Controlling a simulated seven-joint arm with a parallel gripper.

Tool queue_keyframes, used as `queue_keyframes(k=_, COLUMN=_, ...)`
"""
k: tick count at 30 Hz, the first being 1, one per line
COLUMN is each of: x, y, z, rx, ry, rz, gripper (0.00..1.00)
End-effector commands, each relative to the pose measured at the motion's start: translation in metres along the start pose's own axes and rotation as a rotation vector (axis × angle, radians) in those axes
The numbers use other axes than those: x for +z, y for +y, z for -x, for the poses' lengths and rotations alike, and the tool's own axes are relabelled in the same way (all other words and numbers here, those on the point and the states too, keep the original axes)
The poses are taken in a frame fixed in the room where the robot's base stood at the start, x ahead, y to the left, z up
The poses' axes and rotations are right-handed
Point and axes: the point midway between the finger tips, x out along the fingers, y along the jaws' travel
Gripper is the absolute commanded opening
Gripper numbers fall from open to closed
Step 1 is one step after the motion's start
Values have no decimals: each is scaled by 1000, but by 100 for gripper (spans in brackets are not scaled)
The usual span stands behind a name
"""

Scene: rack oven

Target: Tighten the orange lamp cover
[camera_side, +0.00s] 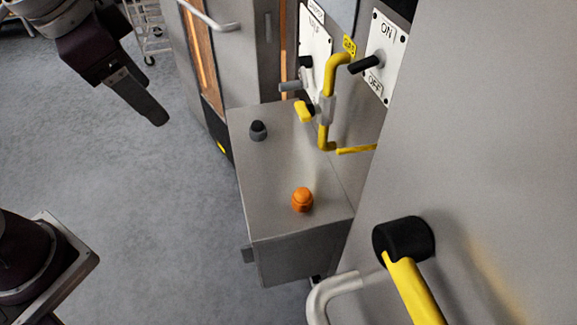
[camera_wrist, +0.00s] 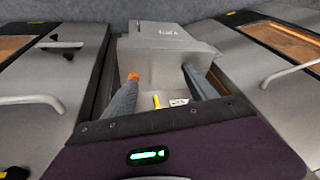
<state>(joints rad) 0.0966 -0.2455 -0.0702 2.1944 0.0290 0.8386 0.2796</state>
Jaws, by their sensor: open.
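The orange lamp cover (camera_side: 302,200) is a small ribbed dome on top of a grey metal box (camera_side: 275,175), near the box's front edge. In the wrist view only a bit of the orange cover (camera_wrist: 133,76) shows, beside the tip of the left finger. My gripper (camera_side: 157,118) hangs at the upper left of the side view, well apart from the cover, with its fingers pointing down. In the wrist view its two fingers (camera_wrist: 158,75) are spread apart with nothing between them.
A dark knob (camera_side: 258,130) stands on the box's far part. A yellow gas pipe with a valve handle (camera_side: 304,111) rises behind the box. An ON/OFF switch (camera_side: 365,63) and a large yellow-and-black handle (camera_side: 405,245) are at the right. The floor at the left is mostly clear.

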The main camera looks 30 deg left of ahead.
Motion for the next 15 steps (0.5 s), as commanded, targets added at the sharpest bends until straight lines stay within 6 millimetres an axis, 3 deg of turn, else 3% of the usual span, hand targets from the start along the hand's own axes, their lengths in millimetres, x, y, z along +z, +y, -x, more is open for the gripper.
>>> queue_keyframes(k=3, x=-61, y=18, z=-58, rx=77, ry=-70, rz=-280, gripper=66)
queue_keyframes(k=7, x=-108, y=57, z=-142, rx=186, ry=-112, rz=-573, gripper=66)
queue_keyframes(k=10, x=-122, y=91, z=-202, rx=264, ry=-126, rz=-744, gripper=66)
queue_keyframes(k=12, x=-125, y=107, z=-227, rx=297, ry=-126, rz=-813, gripper=66)
queue_keyframes(k=15, x=-126, y=120, z=-248, rx=325, ry=-127, rz=-866, gripper=66)
